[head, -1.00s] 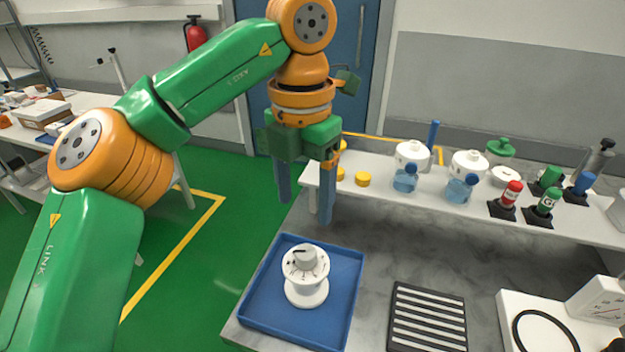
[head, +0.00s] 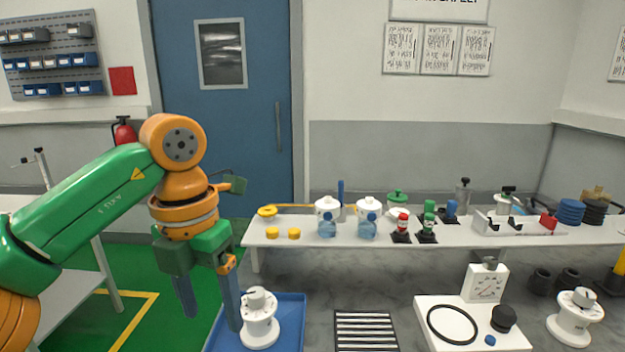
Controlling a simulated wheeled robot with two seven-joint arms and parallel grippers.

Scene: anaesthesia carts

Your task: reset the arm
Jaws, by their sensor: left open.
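My left arm comes in from the left in the head view. Its gripper (head: 211,305) points down with its two blue-grey fingers apart and nothing between them. It hangs by the left edge of a blue tray (head: 291,312). A white dial unit with a knob (head: 259,321) stands upright in the tray, just right of the nearer finger in the picture; I cannot tell the exact gap. My right gripper is not in view.
A raised white shelf (head: 285,241) holds white-lidded jars, yellow caps and coloured bottles. A black slotted mat (head: 365,331) and a white board with a black ring (head: 452,324) lie on the grey worktop. Green floor shows at left.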

